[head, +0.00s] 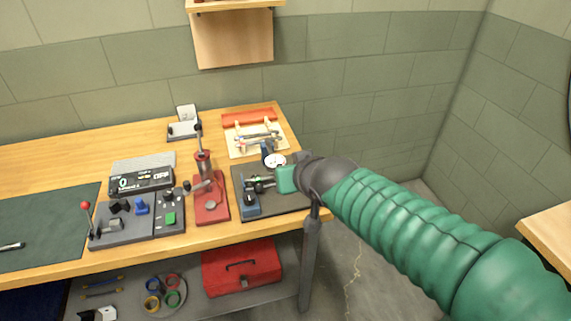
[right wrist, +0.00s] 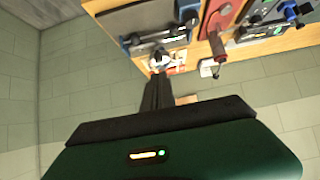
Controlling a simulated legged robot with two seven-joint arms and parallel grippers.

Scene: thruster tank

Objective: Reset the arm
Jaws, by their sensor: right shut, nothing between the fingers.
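My right arm (head: 420,230), with a green ribbed sleeve, reaches in from the right of the head view. Its hand is over the dark plate at the right end of the workbench. My right gripper shows in the right wrist view (right wrist: 158,80) as dark fingers close together, shut and empty. In the head view the hand partly covers the plate, and the fingertips are hard to tell from the fittings behind them. My left gripper is in neither view.
The wooden workbench (head: 60,160) holds a dark plate (head: 285,205) with a round gauge (head: 275,160), a red hand pump (head: 211,208), a control panel (head: 125,228) and a digital display (head: 140,181). A red toolbox (head: 240,268) sits below. Floor to the right is open.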

